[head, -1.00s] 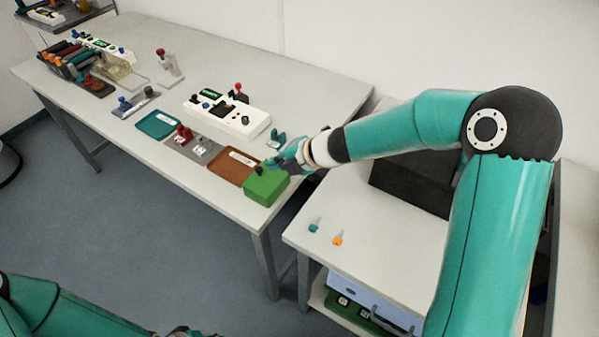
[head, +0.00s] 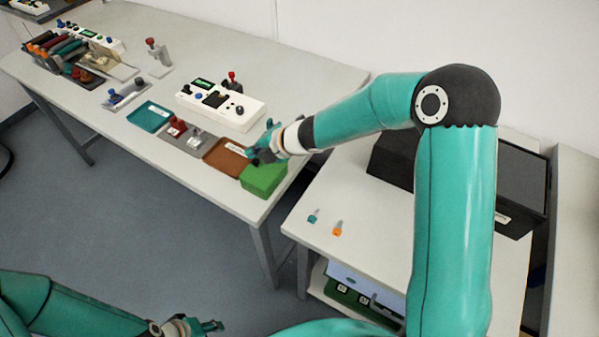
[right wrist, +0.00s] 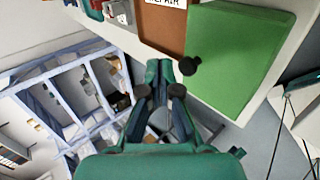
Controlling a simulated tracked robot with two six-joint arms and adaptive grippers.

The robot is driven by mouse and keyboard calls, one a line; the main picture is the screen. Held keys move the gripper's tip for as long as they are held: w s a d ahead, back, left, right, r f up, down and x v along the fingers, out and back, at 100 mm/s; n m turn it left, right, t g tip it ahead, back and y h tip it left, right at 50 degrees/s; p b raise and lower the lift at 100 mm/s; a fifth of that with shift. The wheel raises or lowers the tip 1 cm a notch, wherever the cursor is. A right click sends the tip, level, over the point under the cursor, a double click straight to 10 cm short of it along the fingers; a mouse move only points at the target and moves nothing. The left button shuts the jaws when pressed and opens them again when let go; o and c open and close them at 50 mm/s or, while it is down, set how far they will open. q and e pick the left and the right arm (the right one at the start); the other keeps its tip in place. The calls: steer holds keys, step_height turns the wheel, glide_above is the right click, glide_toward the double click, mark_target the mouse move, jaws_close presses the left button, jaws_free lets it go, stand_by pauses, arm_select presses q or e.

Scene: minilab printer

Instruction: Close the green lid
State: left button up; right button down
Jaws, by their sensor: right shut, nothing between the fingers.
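The green lid (head: 264,176) lies flat on the green box at the front right corner of the long bench, with no gap visible in the head view. In the right wrist view the green lid (right wrist: 238,55) shows as a smooth flat face with a black knob (right wrist: 190,66) at its left edge. My right gripper (head: 257,152) is shut and empty, just behind and left of the lid. In the right wrist view its fingertips (right wrist: 162,72) are beside the knob, apart from it. My left gripper (head: 208,326) is at the bottom edge, far from the lid; its jaws are unclear.
A brown tray (head: 222,157) is left of the lid, then a grey plate (head: 184,140) and a teal tray (head: 150,116). A white control box (head: 222,108) stands behind. A side table (head: 375,222) holds two small pegs and a black case (head: 510,190).

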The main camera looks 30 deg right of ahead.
steer(key=shift+w+a+f, duration=0.25)
steer(key=shift+w+f, duration=0.05)
steer(key=shift+f, duration=0.15)
stand_by(0.4)
steer(key=shift+r, duration=0.1)
steer(key=shift+r+p, duration=0.65)
steer(key=shift+r, duration=0.05)
steer(key=shift+r, duration=0.1)
steer(key=shift+r+p, duration=0.3)
steer(key=shift+p, duration=0.1)
step_height(320, 180, up, 13)
steer(key=w+p, duration=0.1)
steer(key=p, duration=0.4)
steer(key=shift+w+a+p, duration=0.15)
steer(key=shift+a+p, duration=0.05)
steer(key=shift+p, duration=0.15)
